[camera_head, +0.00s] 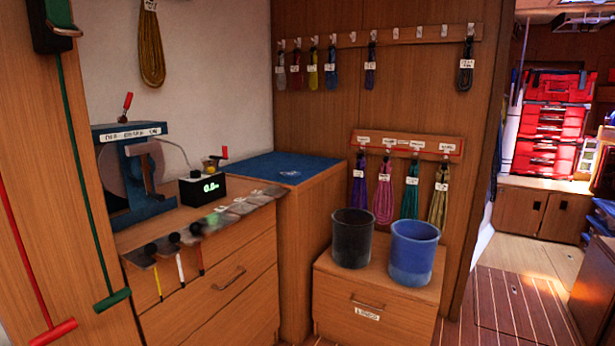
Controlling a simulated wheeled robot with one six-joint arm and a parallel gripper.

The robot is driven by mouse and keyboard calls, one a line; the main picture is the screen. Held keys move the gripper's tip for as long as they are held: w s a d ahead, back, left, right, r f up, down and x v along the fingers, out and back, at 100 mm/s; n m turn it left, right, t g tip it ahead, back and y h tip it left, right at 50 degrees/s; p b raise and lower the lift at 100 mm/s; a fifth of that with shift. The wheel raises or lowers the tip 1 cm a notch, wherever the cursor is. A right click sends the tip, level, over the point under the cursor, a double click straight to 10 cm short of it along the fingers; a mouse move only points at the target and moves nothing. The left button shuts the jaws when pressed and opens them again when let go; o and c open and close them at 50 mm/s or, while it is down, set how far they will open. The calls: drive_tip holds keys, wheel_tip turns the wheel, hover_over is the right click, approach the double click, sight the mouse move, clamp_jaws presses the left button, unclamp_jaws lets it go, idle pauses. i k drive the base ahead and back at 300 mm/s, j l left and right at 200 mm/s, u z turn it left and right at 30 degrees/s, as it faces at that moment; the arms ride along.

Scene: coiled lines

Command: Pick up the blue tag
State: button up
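I cannot make out a clearly blue tag. A row of small flat grey pieces, perhaps tags (237,208), lies along the front edge of the drawer cabinet top; their colours are too dull to tell. A small pale mark or piece (289,173) shows on the blue top (262,163) of the taller cabinet behind; I cannot tell what it is. White tags hang on the coiled lines (358,190) at the wall racks. My gripper is not in view.
A blue machine (135,170) and a black display box (203,190) stand on the drawer cabinet (225,270). Black and blue buckets (413,255) stand on a low cabinet. Red and green lines hang at the left. Open floor (510,300) lies at the right.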

sight(291, 174)
drive_tip(key=i+z, duration=0.1)
drive_tip(key=i, duration=0.6)
drive_tip(key=i+z, duration=0.1)
drive_tip(key=i, duration=0.65)
drive_tip(key=i+j+z, duration=0.1)
drive_tip(key=i, duration=0.6)
drive_tip(key=i+j+z, duration=0.1)
drive_tip(key=i, duration=0.6)
drive_tip(key=j, duration=0.1)
